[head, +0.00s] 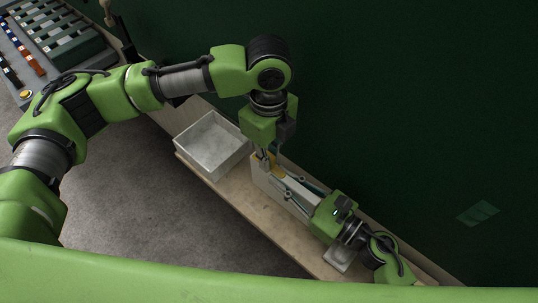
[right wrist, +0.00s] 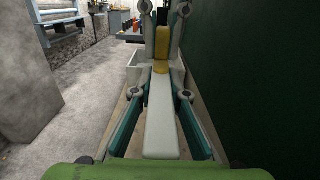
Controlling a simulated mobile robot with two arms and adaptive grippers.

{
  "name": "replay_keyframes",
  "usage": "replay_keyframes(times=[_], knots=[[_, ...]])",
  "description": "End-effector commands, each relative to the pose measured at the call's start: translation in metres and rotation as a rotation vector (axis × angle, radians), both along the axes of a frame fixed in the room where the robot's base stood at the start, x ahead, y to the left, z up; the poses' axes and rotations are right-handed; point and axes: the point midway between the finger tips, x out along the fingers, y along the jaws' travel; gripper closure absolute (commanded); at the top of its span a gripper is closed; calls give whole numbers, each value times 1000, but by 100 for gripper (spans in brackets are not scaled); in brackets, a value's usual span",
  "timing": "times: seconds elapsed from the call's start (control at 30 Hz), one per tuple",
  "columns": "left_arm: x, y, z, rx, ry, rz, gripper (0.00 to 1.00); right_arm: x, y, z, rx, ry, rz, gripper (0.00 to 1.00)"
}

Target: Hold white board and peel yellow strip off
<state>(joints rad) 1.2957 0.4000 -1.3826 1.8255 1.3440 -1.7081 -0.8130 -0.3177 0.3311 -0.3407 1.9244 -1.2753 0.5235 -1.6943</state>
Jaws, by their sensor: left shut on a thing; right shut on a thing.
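The white board (head: 298,188) stands on edge on the narrow shelf, and its long top edge (right wrist: 161,130) runs away from me in the right wrist view. The yellow strip (right wrist: 162,47) is at the board's far end; part appears to lie on the edge and part rises between the left fingers. It shows only as a small patch in the head view. My left gripper (head: 267,162) points down from above and is shut on the strip. My right gripper (head: 290,188) reaches along the board from the lower right, its fingers shut on both sides of the board.
An empty white open box (head: 212,144) stands on the shelf (head: 232,192) just left of the board. A dark green wall (head: 400,110) runs close behind the shelf. A control panel (head: 60,45) is at the far upper left. Grey floor (head: 130,205) lies in front.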

Motion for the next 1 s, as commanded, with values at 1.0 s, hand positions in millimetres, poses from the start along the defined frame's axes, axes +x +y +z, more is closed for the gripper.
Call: replay_keyframes(times=[1.0], knots=[[0, 0, 13, -1, -1, 0, 100, 0, 0, 0, 1, 1, 1, 100]])
